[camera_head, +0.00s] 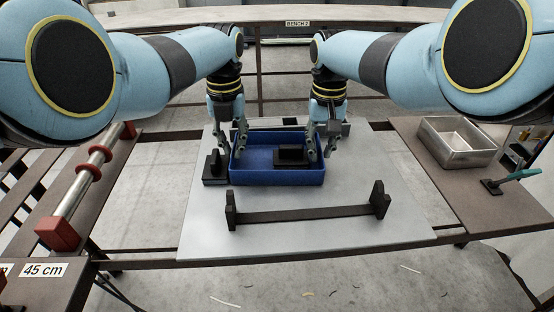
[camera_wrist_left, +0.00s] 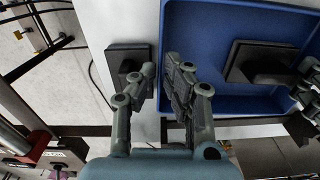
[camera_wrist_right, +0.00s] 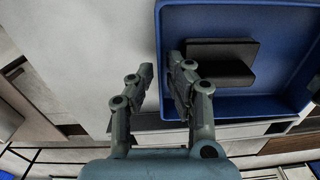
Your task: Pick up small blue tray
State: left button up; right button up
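The small blue tray (camera_head: 300,178) rests on the pale tabletop board and holds a dark block (camera_head: 291,156). In the head view my left gripper (camera_head: 238,140) is at the tray's left side and my right gripper (camera_head: 320,145) is at its right side. In the left wrist view the tray's wall (camera_wrist_left: 164,20) runs between the spread fingers (camera_wrist_left: 160,68). In the right wrist view the tray's wall (camera_wrist_right: 158,25) likewise runs between the spread fingers (camera_wrist_right: 160,66). Both grippers look open, with gaps beside the wall. The lower fingertips are partly hidden in the head view.
A dark block (camera_head: 214,168) stands just left of the tray, close to my left gripper. A long dark bar with upright ends (camera_head: 305,213) lies in front. A metal pan (camera_head: 456,143) sits on the right bench.

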jog(key=shift+w+f, duration=0.25)
jog(key=shift+f, duration=0.3)
jog(key=shift+s, duration=0.3)
jog(key=shift+w, duration=0.1)
grip_shut()
